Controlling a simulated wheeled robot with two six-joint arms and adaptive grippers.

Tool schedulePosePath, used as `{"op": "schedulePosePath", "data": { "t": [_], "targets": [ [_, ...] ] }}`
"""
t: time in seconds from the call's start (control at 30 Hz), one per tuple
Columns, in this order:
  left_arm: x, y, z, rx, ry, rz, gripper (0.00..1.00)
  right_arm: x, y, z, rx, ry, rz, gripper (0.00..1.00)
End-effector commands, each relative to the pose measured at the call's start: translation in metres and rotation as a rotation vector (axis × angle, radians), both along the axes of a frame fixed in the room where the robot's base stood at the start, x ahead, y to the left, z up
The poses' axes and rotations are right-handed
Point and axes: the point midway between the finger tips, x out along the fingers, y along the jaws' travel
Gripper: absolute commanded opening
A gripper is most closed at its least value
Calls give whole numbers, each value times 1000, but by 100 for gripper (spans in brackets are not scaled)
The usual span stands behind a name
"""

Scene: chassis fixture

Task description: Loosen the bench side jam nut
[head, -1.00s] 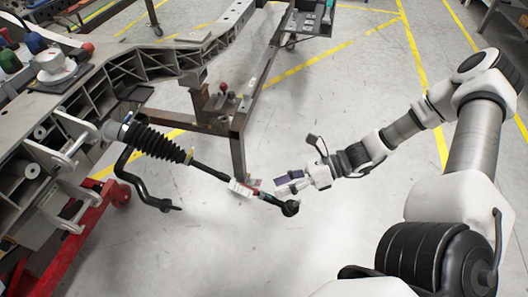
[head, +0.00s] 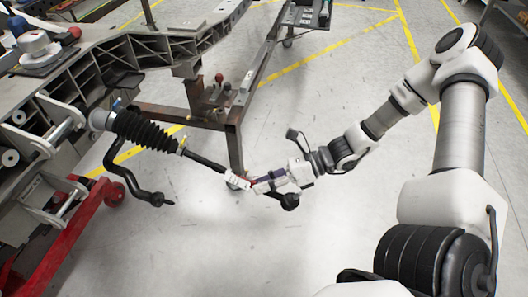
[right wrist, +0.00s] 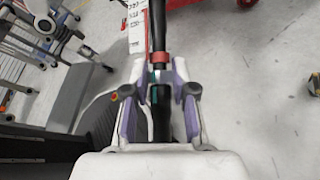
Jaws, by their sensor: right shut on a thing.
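A steering tie rod (head: 203,160) runs from a black ribbed boot (head: 148,132) down to a black ball-joint end (head: 289,200). My right gripper (head: 262,184) is shut around the rod's outer part, just inboard of that end. In the right wrist view, the gripper (right wrist: 160,78) has its purple-padded fingers on both sides of the black rod end (right wrist: 162,105). A red collar (right wrist: 160,57) and a thin teal band sit on the rod at the fingertips. I cannot tell for certain which is the jam nut. My left gripper is not in view.
A white tag-like piece (head: 236,182) with red marks lies along the rod beside my gripper. A black bent bar (head: 135,183) hangs below the boot. The grey chassis beam (head: 130,60), a brown steel stand (head: 232,140) and a red support (head: 85,220) surround it. The floor at lower middle is clear.

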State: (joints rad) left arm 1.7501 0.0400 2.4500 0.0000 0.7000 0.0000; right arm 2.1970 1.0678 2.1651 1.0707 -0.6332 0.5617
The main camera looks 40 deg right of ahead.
Motion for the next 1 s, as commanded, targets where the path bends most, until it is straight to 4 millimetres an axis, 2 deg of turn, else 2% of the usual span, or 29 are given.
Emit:
{"op": "schedulePosePath", "data": {
  "t": [0.27, 0.57, 1.0],
  "targets": [
    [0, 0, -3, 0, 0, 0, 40, 1, -1, -2, 40, 38, 28, 0],
    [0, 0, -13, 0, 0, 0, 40, 2, -2, -7, 176, 157, 116, 0],
    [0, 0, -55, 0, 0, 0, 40, 6, -2, -16, 463, 404, 290, 0]
  ]
}}
